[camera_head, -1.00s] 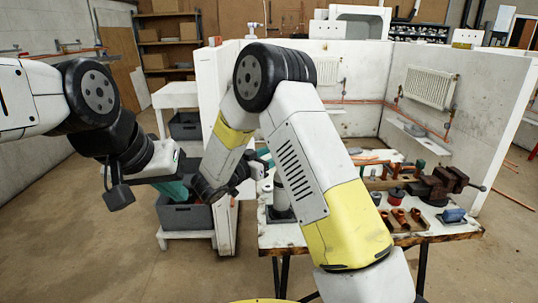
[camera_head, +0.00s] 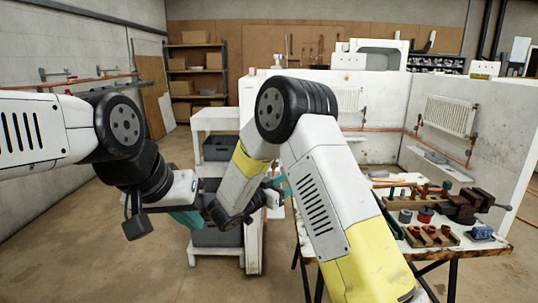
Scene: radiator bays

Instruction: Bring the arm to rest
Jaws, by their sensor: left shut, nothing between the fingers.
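My left arm comes in from the left, and its left gripper (camera_head: 188,217) hangs from the black wrist with teal fingers pointing down and away. It is shut and holds nothing. The fingertips show in front of the grey bins on the white shelf unit. My right arm rises from the lower right, bends at a black elbow and folds down to the left. Its right gripper (camera_head: 278,186) is mostly hidden behind my own forearm; only some teal shows, so its jaws cannot be read.
A workbench (camera_head: 490,248) at the right carries a vise (camera_head: 468,205), copper fittings on a wooden block (camera_head: 432,236) and a blue item (camera_head: 482,233). A white shelf unit (camera_head: 215,120) holds grey bins (camera_head: 220,148). A radiator (camera_head: 449,115) hangs on the white partition. Floor at left is clear.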

